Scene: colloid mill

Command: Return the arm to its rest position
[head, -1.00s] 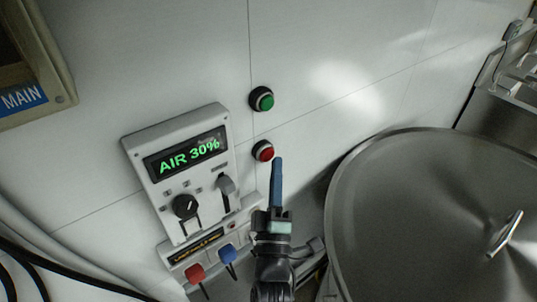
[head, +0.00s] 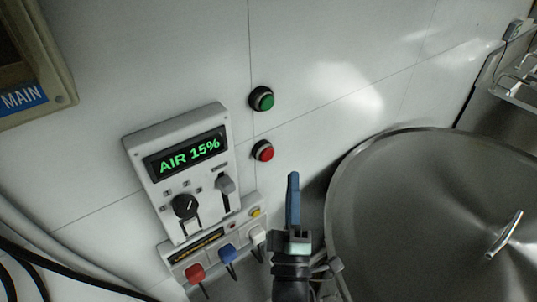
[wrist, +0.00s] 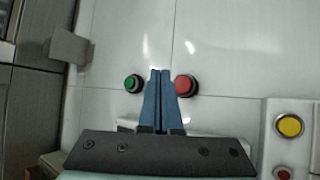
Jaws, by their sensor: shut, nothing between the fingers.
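My gripper (head: 293,202) points up in front of the white wall in the head view, with blue fingers closed together and nothing between them. In the wrist view my gripper (wrist: 160,75) also shows its two blue fingers side by side. The red button (head: 263,151) is on the wall, up and left of the fingertips in the head view, apart from them. The red button (wrist: 186,85) appears just right of the fingertips in the wrist view, and the green button (wrist: 133,83) to their left.
A control panel (head: 167,145) reading AIR 15% is on the wall at left, with a knob and lever. Below it hang red, blue and white plugs. A large steel lid (head: 400,200) fills the right side. A MAIN box (head: 40,50) is at upper left. Black cables run at lower left.

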